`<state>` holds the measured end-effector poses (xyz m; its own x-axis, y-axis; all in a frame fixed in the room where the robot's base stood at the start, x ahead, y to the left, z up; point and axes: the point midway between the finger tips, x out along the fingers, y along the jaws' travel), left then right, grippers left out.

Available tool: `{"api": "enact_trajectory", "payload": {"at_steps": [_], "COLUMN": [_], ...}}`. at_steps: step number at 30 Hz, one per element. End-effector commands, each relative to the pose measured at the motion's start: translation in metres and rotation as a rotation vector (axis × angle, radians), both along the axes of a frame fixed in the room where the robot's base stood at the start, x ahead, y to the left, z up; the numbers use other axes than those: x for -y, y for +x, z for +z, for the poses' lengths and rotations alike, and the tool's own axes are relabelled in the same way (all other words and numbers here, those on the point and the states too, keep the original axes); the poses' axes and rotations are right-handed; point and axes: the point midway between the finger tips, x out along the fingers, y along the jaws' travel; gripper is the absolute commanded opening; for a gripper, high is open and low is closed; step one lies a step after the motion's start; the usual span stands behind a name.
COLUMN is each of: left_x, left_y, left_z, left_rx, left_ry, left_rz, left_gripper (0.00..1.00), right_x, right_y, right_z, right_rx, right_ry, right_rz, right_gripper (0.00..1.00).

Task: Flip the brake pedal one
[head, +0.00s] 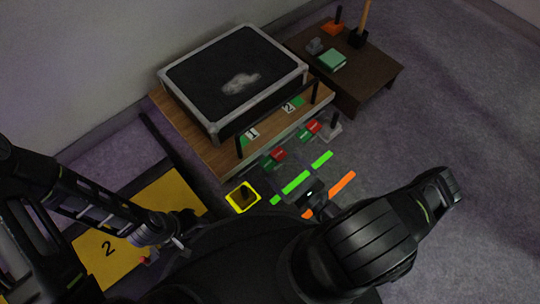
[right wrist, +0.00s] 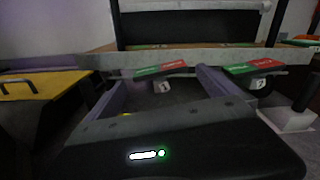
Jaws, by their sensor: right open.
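Two red-and-green rocker pedals sit low along the front of the wooden platform. The pedal marked 1 (head: 273,159) is on the left and the pedal marked 2 (head: 309,131) is on the right. In the right wrist view, pedal 1 (right wrist: 160,71) shows its green half left and red half right, between the spread fingers of my open, empty right gripper (right wrist: 153,82). Pedal 2 (right wrist: 247,67) is right of the fingers. Contact with pedal 1 cannot be judged. My left gripper (head: 178,241) is over the yellow panel, its jaw state unclear.
A black case (head: 235,80) stands on the wooden platform (head: 199,138). Green and orange strips mark the floor in front. A yellow-framed post (head: 243,196) is near left, a yellow panel (head: 110,250) farther left. A brown table (head: 375,72) stands at the back right.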

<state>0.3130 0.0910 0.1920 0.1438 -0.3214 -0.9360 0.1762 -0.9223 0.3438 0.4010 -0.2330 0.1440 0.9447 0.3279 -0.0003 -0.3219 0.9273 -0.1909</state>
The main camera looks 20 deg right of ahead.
Motion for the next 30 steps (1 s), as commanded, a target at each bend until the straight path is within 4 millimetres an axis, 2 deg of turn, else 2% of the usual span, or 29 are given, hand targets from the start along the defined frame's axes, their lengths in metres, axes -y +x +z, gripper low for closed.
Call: {"api": "enact_trajectory", "payload": {"at_steps": [5, 16, 20, 27, 30], "left_x": [0.000, -0.001, -0.001, -0.001, -0.001], "left_y": [0.001, 0.004, 0.004, 0.004, 0.004], "left_z": [-0.007, -0.022, -0.022, -0.022, -0.022], "left_rx": [0.000, 0.002, 0.002, 0.002, 0.002], "left_ry": [-0.001, -0.004, -0.005, -0.005, -0.005], "left_rz": [0.001, 0.002, 0.002, 0.002, 0.002], "left_gripper": [0.36, 0.36, 0.36, 0.36, 0.36], "right_x": [-0.006, -0.023, -0.025, -0.026, -0.025], "right_y": [0.016, 0.065, 0.072, 0.072, 0.072], "right_z": [-0.002, -0.002, -0.001, 0.000, 0.000], "right_rx": [0.003, 0.001, 0.000, 0.000, 0.000], "right_ry": [0.000, -0.001, 0.000, 0.000, 0.000], "right_rz": [0.003, 0.002, 0.001, 0.001, 0.001], "right_gripper": [1.00, 1.00, 1.00, 1.00, 0.92]}}
